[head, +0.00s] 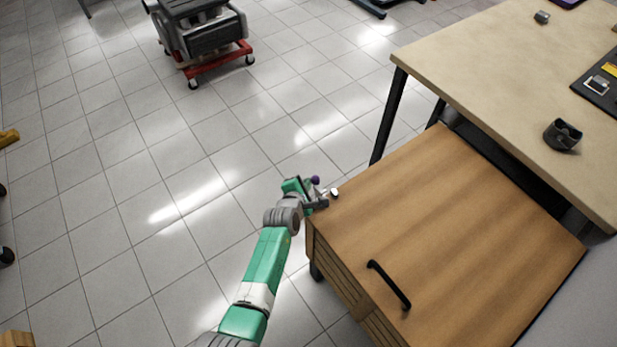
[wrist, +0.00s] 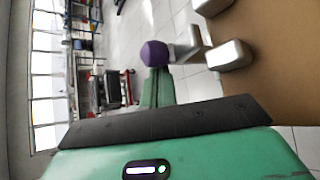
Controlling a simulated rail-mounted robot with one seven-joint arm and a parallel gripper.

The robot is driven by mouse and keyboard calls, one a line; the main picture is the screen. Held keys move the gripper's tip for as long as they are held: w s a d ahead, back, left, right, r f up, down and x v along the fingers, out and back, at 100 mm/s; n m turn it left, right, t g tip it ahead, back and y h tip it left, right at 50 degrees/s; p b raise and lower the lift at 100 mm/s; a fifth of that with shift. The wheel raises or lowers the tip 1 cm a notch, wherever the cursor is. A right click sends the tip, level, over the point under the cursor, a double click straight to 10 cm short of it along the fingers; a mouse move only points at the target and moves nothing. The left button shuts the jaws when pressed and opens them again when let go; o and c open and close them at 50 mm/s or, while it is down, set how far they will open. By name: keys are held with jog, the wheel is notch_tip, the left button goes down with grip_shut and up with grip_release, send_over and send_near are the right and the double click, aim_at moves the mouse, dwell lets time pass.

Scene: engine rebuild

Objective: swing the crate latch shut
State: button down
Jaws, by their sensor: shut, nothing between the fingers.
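The crate (head: 450,215) is a wooden box with a flat lid at the lower right of the head view. Its latch (head: 334,192) is a small metal piece at the lid's left corner, with a purple knob (head: 315,180) sticking out past the edge. In the wrist view the purple knob (wrist: 155,53) joins a silver arm and block (wrist: 228,55) beside the wood (wrist: 280,55). My gripper (head: 318,203) is shut and empty, close to the knob at that corner. I cannot tell whether it touches the knob. My fingertips are partly hidden in both views.
A black handle (head: 389,284) stands up from the lid. A workbench (head: 490,60) with small parts adjoins the crate's far side. A red wheeled stand (head: 215,62) is at the back. The tiled floor (head: 130,180) left of the crate is mostly clear.

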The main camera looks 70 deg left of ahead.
jog(key=shift+w+d+r+p, duration=0.15)
jog(key=shift+w+d+p, duration=0.05)
jog(key=shift+d+p, duration=0.4)
jog(key=shift+w+d+r+p, duration=0.15)
jog(key=shift+d+p, duration=0.25)
jog(key=shift+p, duration=0.25)
jog(key=shift+d, duration=0.1)
jog(key=shift+s+f+b, duration=0.1)
jog(key=shift+f+b, duration=0.2)
jog(key=shift+b, duration=0.05)
jog(key=s+d+r+p, duration=0.1)
jog(key=s+d+p, duration=0.3)
jog(key=s, duration=0.3)
jog(key=shift+s+d+r, duration=0.15)
jog(key=shift+d+r, duration=0.1)
jog(key=shift+d, duration=0.65)
